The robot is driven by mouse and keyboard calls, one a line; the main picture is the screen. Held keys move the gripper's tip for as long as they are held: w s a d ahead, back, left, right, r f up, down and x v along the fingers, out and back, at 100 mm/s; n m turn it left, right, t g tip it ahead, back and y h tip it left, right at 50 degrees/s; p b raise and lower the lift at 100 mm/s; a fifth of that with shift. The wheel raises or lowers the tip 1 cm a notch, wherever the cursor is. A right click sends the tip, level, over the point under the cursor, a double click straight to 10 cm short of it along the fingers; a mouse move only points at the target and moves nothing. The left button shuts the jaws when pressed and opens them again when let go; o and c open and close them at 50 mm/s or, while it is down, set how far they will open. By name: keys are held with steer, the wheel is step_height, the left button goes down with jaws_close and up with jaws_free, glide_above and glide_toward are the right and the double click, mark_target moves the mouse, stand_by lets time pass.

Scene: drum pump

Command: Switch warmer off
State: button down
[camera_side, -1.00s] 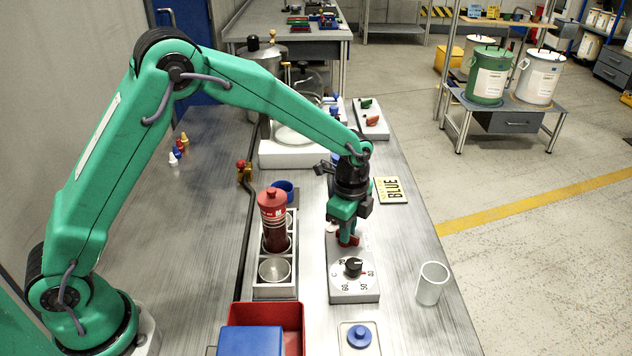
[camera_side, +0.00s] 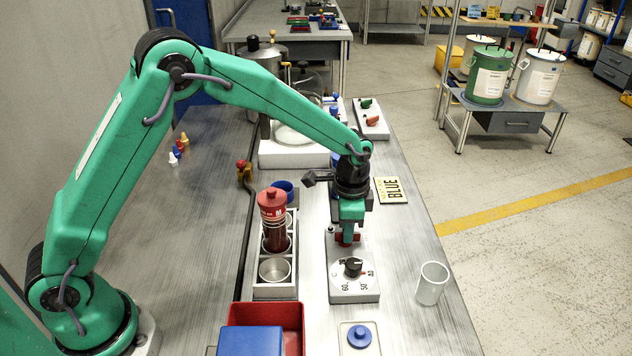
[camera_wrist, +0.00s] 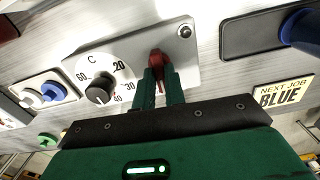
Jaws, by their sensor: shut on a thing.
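The warmer's control box (camera_side: 340,291) is a grey panel with a black dial knob (camera_side: 353,266) and numbers around it. A red switch (camera_wrist: 158,60) sits on the same panel, beside the dial in the wrist view. My gripper (camera_wrist: 160,78) has its two green fingers shut on the red switch. In the side view my gripper (camera_side: 347,238) points down onto the far part of the box, and the switch is mostly hidden by it. The wrist view also shows the panel (camera_wrist: 130,52) and the dial knob (camera_wrist: 99,90).
A rack (camera_side: 273,291) with a red-capped bottle (camera_side: 272,215) stands left of the box. A clear cylinder (camera_side: 432,284) stands to the right. A "BLUE" sign (camera_side: 390,190) lies beyond. A red tray (camera_side: 292,316) and a blue-knobbed plate (camera_side: 359,337) are in front.

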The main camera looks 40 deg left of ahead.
steer(key=n, duration=0.3)
steer(key=shift+n, duration=0.4)
steer(key=shift+a+r+n, duration=0.1)
steer(key=shift+n, duration=1.8)
steer(key=c, duration=1.5)
jaws_free()
steer(key=shift+o, duration=0.2)
steer(key=shift+r, duration=3.9)
